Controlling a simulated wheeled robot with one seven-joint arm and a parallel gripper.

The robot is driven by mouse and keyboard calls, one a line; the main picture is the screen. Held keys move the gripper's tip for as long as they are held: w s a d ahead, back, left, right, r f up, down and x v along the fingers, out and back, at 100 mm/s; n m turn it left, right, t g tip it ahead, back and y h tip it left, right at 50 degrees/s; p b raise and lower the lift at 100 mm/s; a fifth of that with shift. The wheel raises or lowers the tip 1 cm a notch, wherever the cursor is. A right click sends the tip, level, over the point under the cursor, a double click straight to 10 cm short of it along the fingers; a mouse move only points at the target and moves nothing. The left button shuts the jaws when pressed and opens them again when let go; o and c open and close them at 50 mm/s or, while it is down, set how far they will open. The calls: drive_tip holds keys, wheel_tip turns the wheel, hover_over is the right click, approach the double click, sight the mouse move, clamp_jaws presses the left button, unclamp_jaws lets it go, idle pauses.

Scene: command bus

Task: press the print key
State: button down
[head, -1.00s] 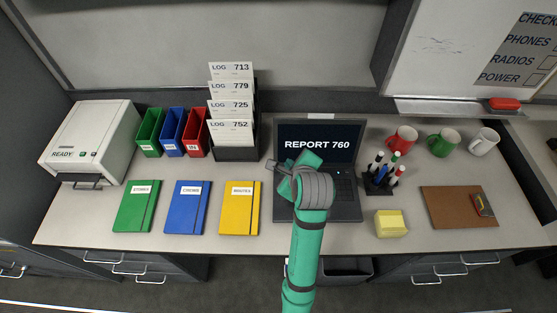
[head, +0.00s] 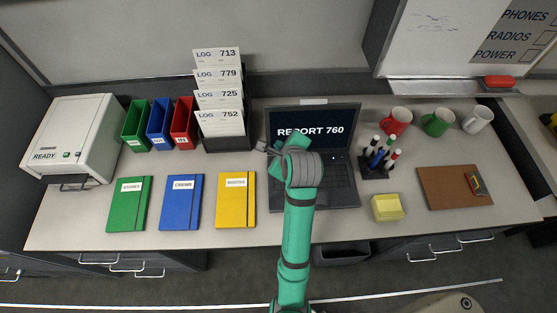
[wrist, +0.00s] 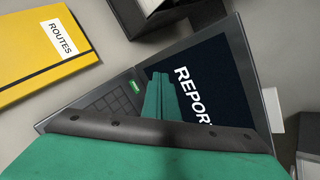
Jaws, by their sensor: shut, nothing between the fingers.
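The open laptop (head: 343,193) stands at the middle of the desk, its dark screen reading REPORT 760. In the wrist view a small green key (wrist: 134,87) shows at the edge of the dark keyboard (wrist: 105,103), close to the screen; its lettering is too small to read. My gripper (wrist: 162,80) is shut and empty. In the wrist view its fingertips appear just right of the green key, in front of the screen; I cannot tell whether they touch anything. In the head view my arm covers the laptop's left part and hides the green key.
A white printer marked READY (head: 85,125) stands at the left. Green, blue and yellow (head: 236,205) books lie left of the laptop. A log rack (head: 228,143) stands behind. A pen holder (head: 373,172) and yellow notes (head: 387,207) are close on the right.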

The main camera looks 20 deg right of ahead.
drive_tip(key=shift+w+f, duration=0.1)
drive_tip(key=shift+f, duration=3.05)
drive_tip(key=shift+f, duration=0.1)
drive_tip(key=shift+f, duration=0.3)
drive_tip(key=shift+f, duration=0.35)
drive_tip(key=shift+r, duration=0.2)
idle(0.3)
drive_tip(key=shift+r, duration=3.1)
